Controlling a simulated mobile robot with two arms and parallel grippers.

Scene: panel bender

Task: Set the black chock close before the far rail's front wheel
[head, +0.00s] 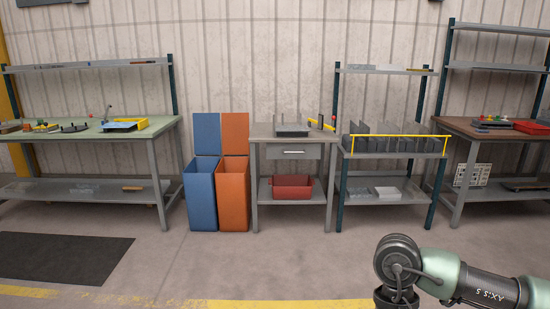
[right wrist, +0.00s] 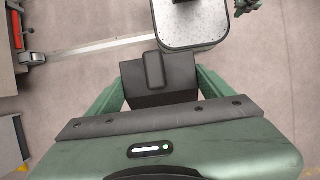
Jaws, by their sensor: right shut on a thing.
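The black chock (right wrist: 154,70), a dark block with a raised ridge, is between the green fingers of my right gripper (right wrist: 160,92) in the right wrist view. The gripper is shut on it. Beyond the chock, a pale grey rail (right wrist: 100,47) runs along the floor, with a small wheel (right wrist: 37,58) at its left end. The chock is to the right of this wheel and apart from it in the picture. I cannot tell whether this is the far rail. In the head view only part of my right arm shows, at lower right. My left gripper is in neither view.
A speckled grey plate with a dark rim (right wrist: 190,20) is just beyond the chock. A dark-sided bench or cabinet (right wrist: 8,60) stands at the left edge. In the head view, workbenches and blue (head: 199,195) and orange bins (head: 233,195) line the wall, with open floor before them.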

